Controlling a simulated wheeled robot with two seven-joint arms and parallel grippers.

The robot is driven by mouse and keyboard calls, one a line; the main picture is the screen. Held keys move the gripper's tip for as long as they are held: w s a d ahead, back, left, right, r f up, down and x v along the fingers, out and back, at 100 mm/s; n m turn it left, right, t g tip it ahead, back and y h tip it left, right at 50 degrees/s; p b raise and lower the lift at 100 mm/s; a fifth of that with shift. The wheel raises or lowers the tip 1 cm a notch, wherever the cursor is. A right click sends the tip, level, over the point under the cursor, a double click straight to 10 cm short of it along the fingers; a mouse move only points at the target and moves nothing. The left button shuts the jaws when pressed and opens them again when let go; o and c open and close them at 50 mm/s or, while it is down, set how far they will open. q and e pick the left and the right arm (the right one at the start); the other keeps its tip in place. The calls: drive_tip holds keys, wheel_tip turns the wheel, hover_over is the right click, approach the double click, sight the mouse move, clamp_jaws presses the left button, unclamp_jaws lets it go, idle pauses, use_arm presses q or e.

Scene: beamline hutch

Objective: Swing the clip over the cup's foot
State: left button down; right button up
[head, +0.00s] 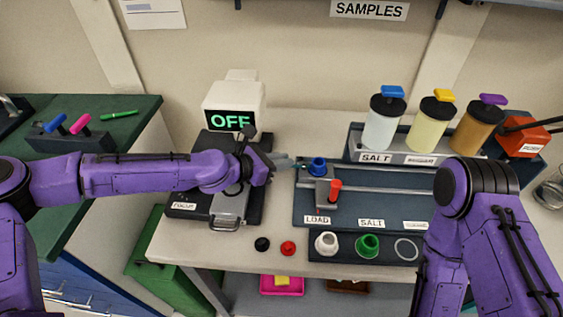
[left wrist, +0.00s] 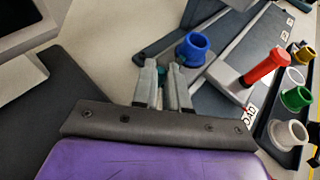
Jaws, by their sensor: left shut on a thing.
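The blue cup (head: 317,166) stands upright at the left end of the rail (head: 380,174) on the dark board. It also shows in the left wrist view (left wrist: 193,49), just beyond the fingertips. My left gripper (head: 289,162) is at the left of the cup, its fingers pointing right. In the left wrist view its fingers (left wrist: 164,88) are shut on a small, dark teal piece (left wrist: 179,76), seemingly the clip, mostly hidden between them. I cannot tell whether the clip touches the cup's foot. My right gripper is out of view.
A grey block with a red handle (head: 335,187) sits right in front of the cup. Capped jars (head: 384,124) stand behind. The OFF instrument (head: 232,107) is at left.

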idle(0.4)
use_arm(q)
drive_tip(key=c, duration=1.2)
unclamp_jaws()
drive_tip(key=shift+o, duration=0.2)
drive_tip(key=p+v, duration=0.1)
drive_tip(key=v, duration=0.9)
drive_tip(key=shift+w+r, duration=0.1)
drive_tip(key=shift+s+a, duration=0.25)
drive_tip(key=shift+s, duration=0.05)
